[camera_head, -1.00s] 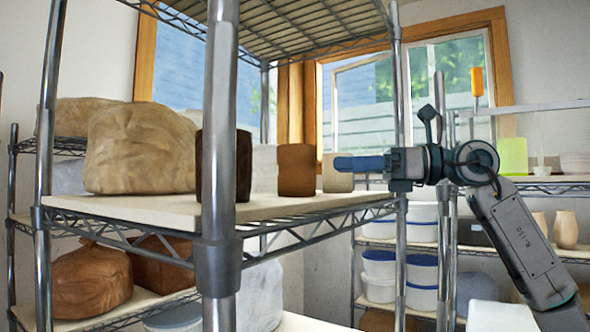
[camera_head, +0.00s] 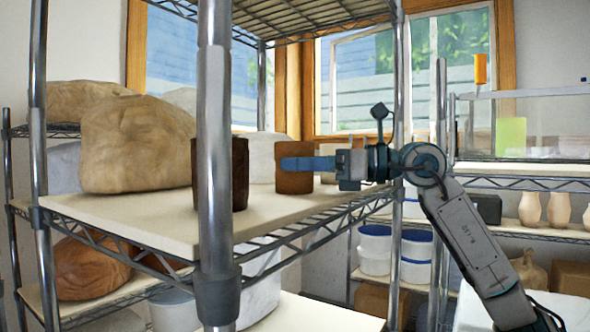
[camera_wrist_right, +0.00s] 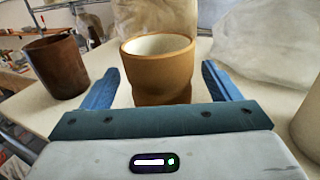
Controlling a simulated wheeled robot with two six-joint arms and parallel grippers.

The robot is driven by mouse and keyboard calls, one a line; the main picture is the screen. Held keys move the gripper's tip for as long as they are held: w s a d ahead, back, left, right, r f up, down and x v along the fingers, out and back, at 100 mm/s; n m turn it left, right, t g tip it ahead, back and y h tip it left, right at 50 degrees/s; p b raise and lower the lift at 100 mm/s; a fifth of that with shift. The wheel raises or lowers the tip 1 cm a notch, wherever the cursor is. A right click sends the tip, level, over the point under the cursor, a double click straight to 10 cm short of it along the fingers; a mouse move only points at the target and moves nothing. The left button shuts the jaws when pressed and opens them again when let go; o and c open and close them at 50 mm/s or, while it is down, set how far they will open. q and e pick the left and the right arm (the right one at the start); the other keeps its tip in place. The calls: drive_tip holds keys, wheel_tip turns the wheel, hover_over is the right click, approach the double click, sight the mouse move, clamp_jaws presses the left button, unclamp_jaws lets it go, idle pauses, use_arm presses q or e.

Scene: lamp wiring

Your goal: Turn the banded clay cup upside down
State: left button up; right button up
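An upright brown cup (camera_head: 293,184) with a pale inside stands on the shelf board. In the right wrist view, this cup (camera_wrist_right: 160,75) is tan-brown, slightly waisted and mouth up; I cannot make out clear bands on it. My right gripper (camera_head: 287,163) reaches in from the right at the cup's height, its blue finger overlapping the cup in the head view. In the wrist view, the fingers of the right gripper (camera_wrist_right: 160,80) are spread wide, one on each side of the cup, with gaps showing. My left gripper is not in view.
A dark brown cup (camera_head: 239,174) stands left of the tan-brown one. A pale object (camera_wrist_right: 308,130) shows at the wrist view's right edge. Large wrapped clay lumps (camera_head: 135,145) fill the shelf's left. A metal post (camera_head: 215,130) rises in front of the shelf board (camera_head: 130,215).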

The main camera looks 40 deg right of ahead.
drive_tip(key=c, duration=1.1)
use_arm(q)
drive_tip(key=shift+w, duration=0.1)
use_arm(e)
drive_tip(key=shift+o, duration=0.2)
